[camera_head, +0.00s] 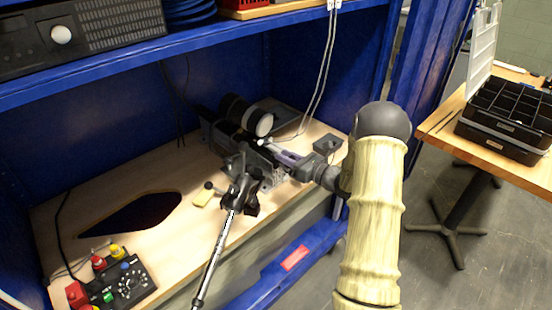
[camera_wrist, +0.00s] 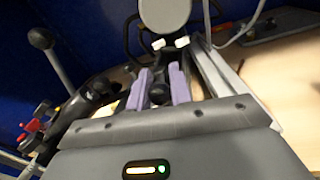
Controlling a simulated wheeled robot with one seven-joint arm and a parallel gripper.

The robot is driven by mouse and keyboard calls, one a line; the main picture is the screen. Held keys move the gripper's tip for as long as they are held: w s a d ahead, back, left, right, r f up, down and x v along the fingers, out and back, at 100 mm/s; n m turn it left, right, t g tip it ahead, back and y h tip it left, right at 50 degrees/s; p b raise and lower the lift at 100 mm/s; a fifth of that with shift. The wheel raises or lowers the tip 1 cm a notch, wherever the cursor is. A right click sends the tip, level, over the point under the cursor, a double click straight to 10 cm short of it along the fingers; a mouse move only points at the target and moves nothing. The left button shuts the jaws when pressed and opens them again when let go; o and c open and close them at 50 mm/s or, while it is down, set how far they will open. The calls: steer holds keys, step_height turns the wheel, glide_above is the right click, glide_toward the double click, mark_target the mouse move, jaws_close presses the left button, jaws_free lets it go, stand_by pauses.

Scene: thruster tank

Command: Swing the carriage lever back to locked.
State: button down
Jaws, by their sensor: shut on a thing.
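My gripper (camera_head: 266,144) reaches in from the right to the dark machine (camera_head: 215,135) on the bench. Its purple fingers, with pale tips, also show in the wrist view (camera_wrist: 174,43). The fingers are close together at the machine, by a thick black cylinder with a white end face (camera_head: 264,125). They are shut on a small part that I take to be the carriage lever; the fingers hide most of it and its angle cannot be told. A separate grey rod with a dark ball knob (camera_wrist: 41,38) stands at the left in the wrist view, apart from the fingers.
A black clamp on a silver pole (camera_head: 240,195) stands in front of the machine. A control box with coloured buttons (camera_head: 125,285) is at the bench's front left. A blue shelf (camera_head: 180,50) overhangs the bench. A table with a black organiser (camera_head: 505,120) is at the right.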

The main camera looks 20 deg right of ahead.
steer(key=shift+a, duration=0.1)
stand_by(0.3)
steer(key=c, duration=1.3)
jaws_free()
steer(key=shift+o, duration=0.2)
steer(key=shift+s, duration=0.15)
steer(key=v, duration=1.7)
steer(key=shift+s, duration=0.2)
steer(key=shift+f, duration=0.1)
